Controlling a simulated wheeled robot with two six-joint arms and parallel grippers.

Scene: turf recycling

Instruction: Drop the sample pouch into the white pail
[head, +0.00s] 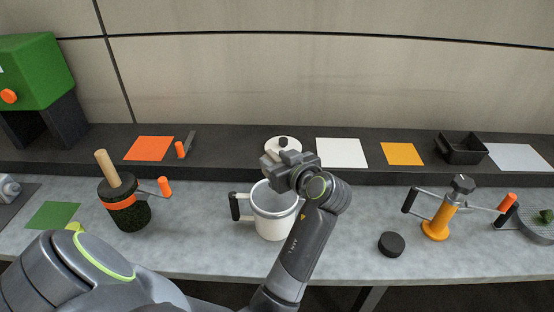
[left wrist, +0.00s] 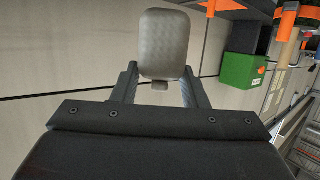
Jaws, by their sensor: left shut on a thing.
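The white pail (head: 272,222), with a black side handle, stands on the grey counter in the middle of the head view. My left gripper (head: 284,168) is over the pail's back rim, and its wrist covers part of the opening. In the left wrist view my left gripper (left wrist: 160,78) is shut on the sample pouch (left wrist: 165,40), a rounded grey-beige bag. My right gripper is not in view.
A turf-covered cylinder (head: 127,209) with an orange band stands left. A black puck (head: 391,244) and an orange tool stand (head: 437,224) are right. A green machine (head: 40,72) is far left.

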